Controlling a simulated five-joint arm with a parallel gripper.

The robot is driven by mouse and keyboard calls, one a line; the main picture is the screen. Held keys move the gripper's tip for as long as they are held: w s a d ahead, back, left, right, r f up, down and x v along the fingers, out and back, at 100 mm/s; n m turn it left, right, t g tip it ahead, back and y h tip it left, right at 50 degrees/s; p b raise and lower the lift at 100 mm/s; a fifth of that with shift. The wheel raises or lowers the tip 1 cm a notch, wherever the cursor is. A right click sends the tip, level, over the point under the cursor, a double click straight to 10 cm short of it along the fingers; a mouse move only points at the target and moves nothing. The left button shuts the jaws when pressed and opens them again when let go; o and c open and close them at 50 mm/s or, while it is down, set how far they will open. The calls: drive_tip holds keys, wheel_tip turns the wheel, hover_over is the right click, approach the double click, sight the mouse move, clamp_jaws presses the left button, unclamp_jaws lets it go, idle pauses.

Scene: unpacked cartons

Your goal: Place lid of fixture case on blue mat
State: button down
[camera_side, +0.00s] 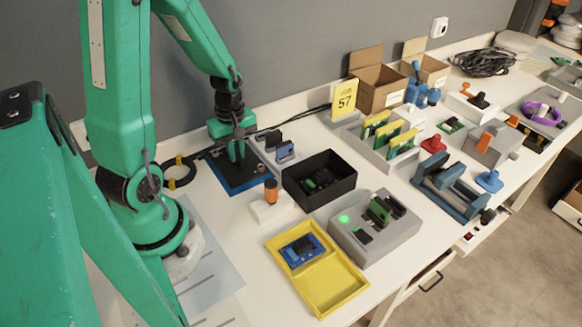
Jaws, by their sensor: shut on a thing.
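My gripper (236,154) points down over the blue mat (215,166), which lies at the back left of the bench. It is shut on a dark thing, seemingly the lid, which is small and hard to make out against the dark mat. I cannot tell whether the held thing touches the mat. A black open-topped box (338,193), likely the fixture case, stands just right of the mat with dark parts inside and no lid on it.
A grey holder (263,150) stands close to the mat's right side. A white block with an orange-topped peg (270,190) is in front. A yellow tray (340,300) and a grey fixture with a green light (375,250) lie nearer. A black cable coil (180,172) is left.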

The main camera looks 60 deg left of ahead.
sight(237, 155)
drive_tip(key=shift+f, duration=0.15)
drive_tip(key=c, duration=1.5)
unclamp_jaws()
drive_tip(key=shift+o, duration=0.2)
wheel_tip(237, 155, up, 12)
drive_tip(key=s+d+r+m+t, duration=0.1)
drive_tip(key=d+r+m+t, duration=0.1)
drive_tip(key=d+r+m, duration=0.3)
drive_tip(key=s+d+r+m+t, duration=0.1)
drive_tip(key=d+r+m+t, duration=0.2)
drive_tip(key=d+m, duration=0.6)
drive_tip(key=shift+s+d+r+m+t, duration=0.3)
drive_tip(key=shift+r+m, duration=0.75)
drive_tip(key=shift+m, duration=0.95)
